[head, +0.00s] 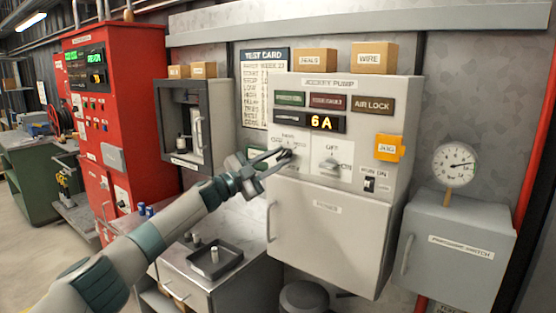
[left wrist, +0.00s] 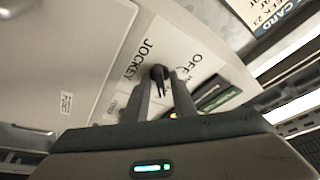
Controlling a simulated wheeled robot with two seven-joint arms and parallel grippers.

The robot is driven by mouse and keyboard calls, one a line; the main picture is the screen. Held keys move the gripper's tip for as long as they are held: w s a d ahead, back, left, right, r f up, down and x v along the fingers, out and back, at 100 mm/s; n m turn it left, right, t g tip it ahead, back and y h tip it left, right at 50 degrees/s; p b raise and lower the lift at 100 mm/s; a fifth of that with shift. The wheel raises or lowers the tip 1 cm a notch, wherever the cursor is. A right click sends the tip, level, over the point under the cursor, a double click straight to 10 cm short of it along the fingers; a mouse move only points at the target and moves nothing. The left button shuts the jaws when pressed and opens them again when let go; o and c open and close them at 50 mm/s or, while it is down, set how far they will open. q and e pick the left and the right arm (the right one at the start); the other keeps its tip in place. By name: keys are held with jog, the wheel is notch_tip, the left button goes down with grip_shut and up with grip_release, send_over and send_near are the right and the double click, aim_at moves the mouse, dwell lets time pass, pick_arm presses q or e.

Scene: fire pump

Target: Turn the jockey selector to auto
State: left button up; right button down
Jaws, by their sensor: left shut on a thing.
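The jockey pump panel (head: 345,130) is a light grey cabinet on the wall, labelled "JOCKEY PUMP". My left gripper (head: 287,156) reaches its left selector plate (head: 290,138) and is shut on the jockey selector. In the left wrist view, the selector knob (left wrist: 158,72) is dark and sits between the tips of my left gripper (left wrist: 161,88). The words "JOCKEY" and "OFF" show on the plate around it. The fingers cover much of the knob in the head view, so its exact setting cannot be read. My right gripper is not in view.
A second selector (head: 328,163) with an ON mark sits just right. An amber display (head: 321,123) reads 6A. A yellow jog box (head: 389,148) and a pressure switch box (head: 455,250) with gauge stand further right. A metal bench (head: 235,275) with a tray is below.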

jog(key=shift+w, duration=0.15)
pick_arm(q)
jog(key=o, duration=0.7)
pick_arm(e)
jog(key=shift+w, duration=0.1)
